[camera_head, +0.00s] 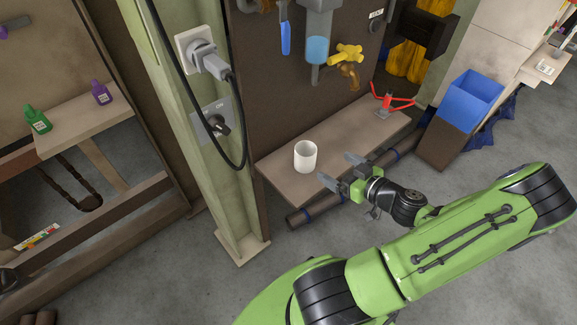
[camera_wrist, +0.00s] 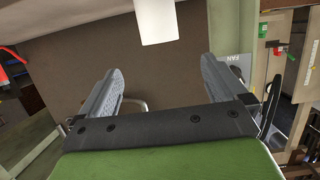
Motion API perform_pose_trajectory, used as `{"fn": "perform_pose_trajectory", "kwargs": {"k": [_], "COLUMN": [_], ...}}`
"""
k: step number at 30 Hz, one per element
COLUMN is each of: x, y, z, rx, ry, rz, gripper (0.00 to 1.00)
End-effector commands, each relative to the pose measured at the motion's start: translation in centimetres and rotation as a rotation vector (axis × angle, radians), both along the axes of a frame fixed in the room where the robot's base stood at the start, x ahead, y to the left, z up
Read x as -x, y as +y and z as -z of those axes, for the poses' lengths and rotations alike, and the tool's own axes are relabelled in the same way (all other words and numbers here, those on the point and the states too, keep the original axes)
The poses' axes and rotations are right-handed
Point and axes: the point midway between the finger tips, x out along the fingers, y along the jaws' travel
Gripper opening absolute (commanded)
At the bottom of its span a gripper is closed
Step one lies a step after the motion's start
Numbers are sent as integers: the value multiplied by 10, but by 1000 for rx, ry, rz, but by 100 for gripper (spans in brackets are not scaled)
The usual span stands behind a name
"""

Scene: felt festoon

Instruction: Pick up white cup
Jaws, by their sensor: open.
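The white cup (camera_head: 305,157) stands upright on a wooden shelf (camera_head: 285,185) in the head view. My gripper (camera_head: 338,171) is open and empty, just to the right of the cup and apart from it, with its fingers pointing toward the cup's side. In the wrist view the cup (camera_wrist: 157,20) shows at the top edge, partly cut off. It lies beyond the gap between the two grey fingers of my gripper (camera_wrist: 159,75). Nothing is between the fingers.
A red clamp-like tool (camera_head: 385,105) stands at the shelf's far right. A yellow tap (camera_head: 346,56) hangs above the shelf. A green post (camera_head: 200,130) with plug and black cable (camera_head: 243,130) is to the left. A blue bin (camera_head: 470,98) is at right.

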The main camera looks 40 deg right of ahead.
Motion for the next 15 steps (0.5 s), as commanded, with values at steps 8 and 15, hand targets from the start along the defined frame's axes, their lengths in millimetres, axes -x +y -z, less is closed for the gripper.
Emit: {"fn": "perform_pose_trajectory", "kwargs": {"k": [8, 15], "x": [-60, -98], "y": [4, 4], "z": [19, 30], "rx": [1, 1], "ry": [-2, 1], "rz": [-8, -4], "gripper": [98, 98]}}
